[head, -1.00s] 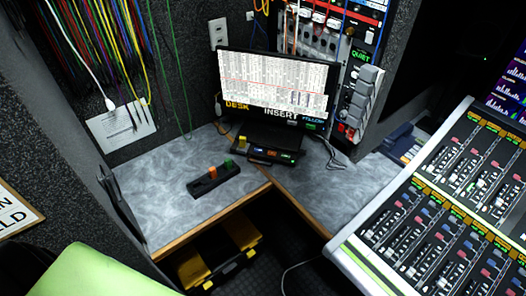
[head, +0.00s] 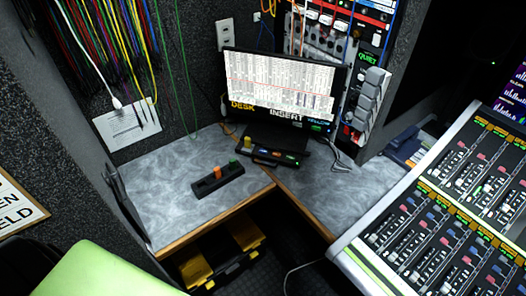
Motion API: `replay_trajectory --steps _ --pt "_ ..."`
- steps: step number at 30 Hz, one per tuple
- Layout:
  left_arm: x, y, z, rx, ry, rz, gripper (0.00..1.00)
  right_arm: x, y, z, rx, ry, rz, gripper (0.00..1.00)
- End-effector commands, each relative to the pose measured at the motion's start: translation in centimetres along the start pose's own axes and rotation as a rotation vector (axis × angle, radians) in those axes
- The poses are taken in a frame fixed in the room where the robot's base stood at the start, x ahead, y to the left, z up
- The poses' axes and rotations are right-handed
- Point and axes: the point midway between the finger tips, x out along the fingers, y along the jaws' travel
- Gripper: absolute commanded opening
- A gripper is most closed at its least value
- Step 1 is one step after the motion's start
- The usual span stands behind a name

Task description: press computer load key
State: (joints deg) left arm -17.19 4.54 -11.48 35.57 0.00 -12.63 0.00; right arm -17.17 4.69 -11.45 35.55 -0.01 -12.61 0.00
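A monitor (head: 283,85) showing a light table of rows stands at the corner of the grey desk, with labels reading "DESK" and "INSERT" along its lower edge. In front of its base is a low black unit (head: 274,157) with a yellow key (head: 247,142) at its left and small coloured lit keys on its front. Left of it, a black box (head: 217,180) with an orange key (head: 217,172) and a green key (head: 234,164) lies on the desk. I cannot read which key is the computer load key. Neither of my grippers is in view.
The grey desk (head: 175,195) has a clear surface left and right of the units. A mixing console (head: 430,240) fills the right. Coloured cables hang on the left wall. A yellow and black case (head: 222,262) sits under the desk; a lime-green surface (head: 105,272) is at the bottom left.

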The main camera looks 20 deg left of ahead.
Motion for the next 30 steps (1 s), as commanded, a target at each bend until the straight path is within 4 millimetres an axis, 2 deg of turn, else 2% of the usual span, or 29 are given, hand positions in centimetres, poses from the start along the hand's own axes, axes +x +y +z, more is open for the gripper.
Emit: replay_trajectory --steps 1,2,3,30 --pt "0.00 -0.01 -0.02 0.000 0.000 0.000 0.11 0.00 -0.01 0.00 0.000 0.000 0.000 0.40" --pt "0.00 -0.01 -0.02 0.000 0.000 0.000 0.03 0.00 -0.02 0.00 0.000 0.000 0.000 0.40" --pt "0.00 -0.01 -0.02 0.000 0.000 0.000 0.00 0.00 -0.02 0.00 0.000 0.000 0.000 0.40" --pt "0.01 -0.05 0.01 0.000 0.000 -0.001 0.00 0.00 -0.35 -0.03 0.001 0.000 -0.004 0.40"
